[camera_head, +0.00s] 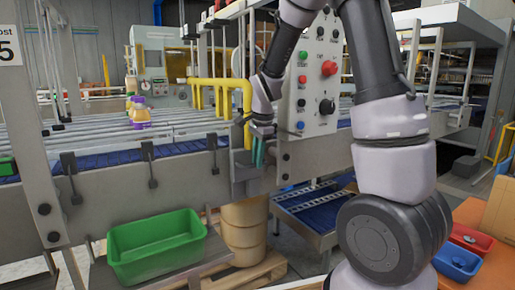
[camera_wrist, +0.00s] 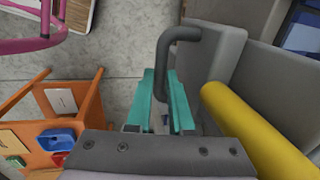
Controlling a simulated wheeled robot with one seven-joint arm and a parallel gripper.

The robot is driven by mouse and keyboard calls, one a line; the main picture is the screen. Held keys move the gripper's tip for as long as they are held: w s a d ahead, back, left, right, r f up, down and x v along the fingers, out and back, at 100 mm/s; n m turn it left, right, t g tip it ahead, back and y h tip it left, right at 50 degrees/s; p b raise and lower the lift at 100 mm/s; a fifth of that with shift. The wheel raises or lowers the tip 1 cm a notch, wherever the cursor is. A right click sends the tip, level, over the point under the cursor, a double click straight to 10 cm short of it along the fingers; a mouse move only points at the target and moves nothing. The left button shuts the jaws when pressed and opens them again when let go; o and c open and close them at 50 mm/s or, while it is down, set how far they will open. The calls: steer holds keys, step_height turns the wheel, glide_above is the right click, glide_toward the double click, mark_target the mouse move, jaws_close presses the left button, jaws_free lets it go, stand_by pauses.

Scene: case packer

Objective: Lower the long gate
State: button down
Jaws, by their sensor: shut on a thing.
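My gripper (camera_head: 258,150) is at the front edge of the conveyor, just left of the control panel. In the wrist view its teal fingers (camera_wrist: 166,98) are closed around the straight end of a dark grey bent handle (camera_wrist: 181,33). The handle's other end runs to a grey metal part on the right. A yellow bar (camera_wrist: 250,125) lies right of the fingers, apart from them. In the head view, yellow bent bars (camera_head: 222,84) stand above the rollers and one comes down beside my gripper. I cannot tell which part is the long gate.
The control panel (camera_head: 313,75) with several buttons is close to my arm. A green bin (camera_head: 155,247) sits below the conveyor (camera_head: 185,152). A purple and yellow item (camera_head: 138,113) stands on the rollers. An orange table (camera_wrist: 88,105) holds red and blue trays.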

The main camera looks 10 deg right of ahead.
steer(key=shift+s+f, duration=0.1)
steer(key=shift+f, duration=0.2)
steer(key=c, duration=0.8)
jaws_free()
steer(key=shift+r, duration=0.1)
step_height(320, 180, up, 10)
steer(key=s, duration=0.1)
steer(key=shift+s+d+r, duration=0.25)
steer(key=shift+s+d, duration=0.1)
steer(key=shift+s, duration=0.05)
